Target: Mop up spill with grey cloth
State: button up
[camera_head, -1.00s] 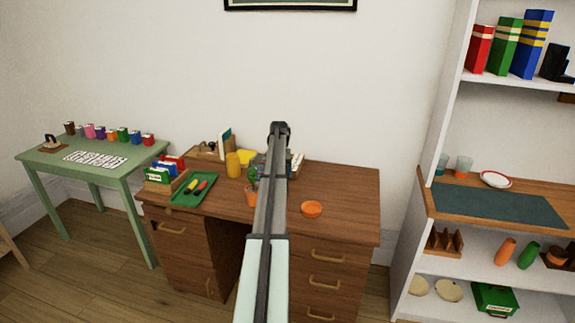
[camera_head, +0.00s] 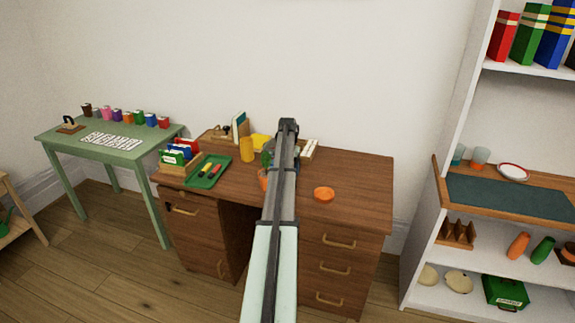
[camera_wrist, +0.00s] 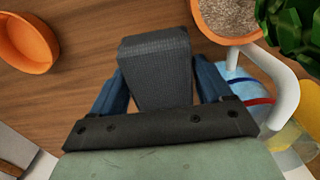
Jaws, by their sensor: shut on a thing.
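My gripper (camera_wrist: 162,78) has its blue fingers shut on the grey cloth (camera_wrist: 155,65), a folded dark grey piece held between them above the wooden desk (camera_wrist: 95,45). An orange bowl (camera_wrist: 28,45) is to its left, and a terracotta pot with grey soil (camera_wrist: 225,15) and green leaves is at its upper right. No spill is clear to see in either view. In the head view my arm crosses the desk (camera_head: 340,175) and hides my gripper and the cloth.
A white-handled, pale blue vessel with red and blue bands (camera_wrist: 245,90) is right of the gripper. The orange bowl (camera_head: 324,194) is right of my arm. A green tray (camera_head: 208,171) and yellow jar (camera_head: 247,149) are left. The desk's right part is bare.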

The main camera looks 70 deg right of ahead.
aim_at(307, 183)
notch_tip(307, 183, down, 4)
jog(key=shift+r, duration=0.25)
jog(key=shift+s+f, duration=0.25)
jog(key=shift+f, duration=0.05)
jog(key=shift+c, duration=0.3)
jog(key=shift+s+d, duration=0.4)
jog(key=shift+s, duration=0.95)
jog(key=shift+s+d, duration=0.4)
jog(key=shift+s, duration=0.95)
jog(key=shift+s+d, duration=0.4)
jog(key=shift+s, duration=0.95)
jog(key=shift+w+a, duration=0.4)
jog(key=shift+w, duration=1)
jog(key=shift+w+a, duration=0.4)
jog(key=shift+w, duration=1)
jog(key=shift+w+a, duration=0.4)
jog(key=shift+w, duration=1)
jog(key=shift+s+d, duration=0.4)
jog(key=shift+s, duration=1)
jog(key=shift+s+d, duration=0.4)
jog(key=shift+s, duration=1)
jog(key=shift+s+d, duration=0.4)
jog(key=shift+s, duration=1)
jog(key=shift+s+r, duration=0.1)
jog(key=shift+r, duration=0.05)
notch_tip(307, 183, up, 8)
jog(key=shift+f, duration=0.1)
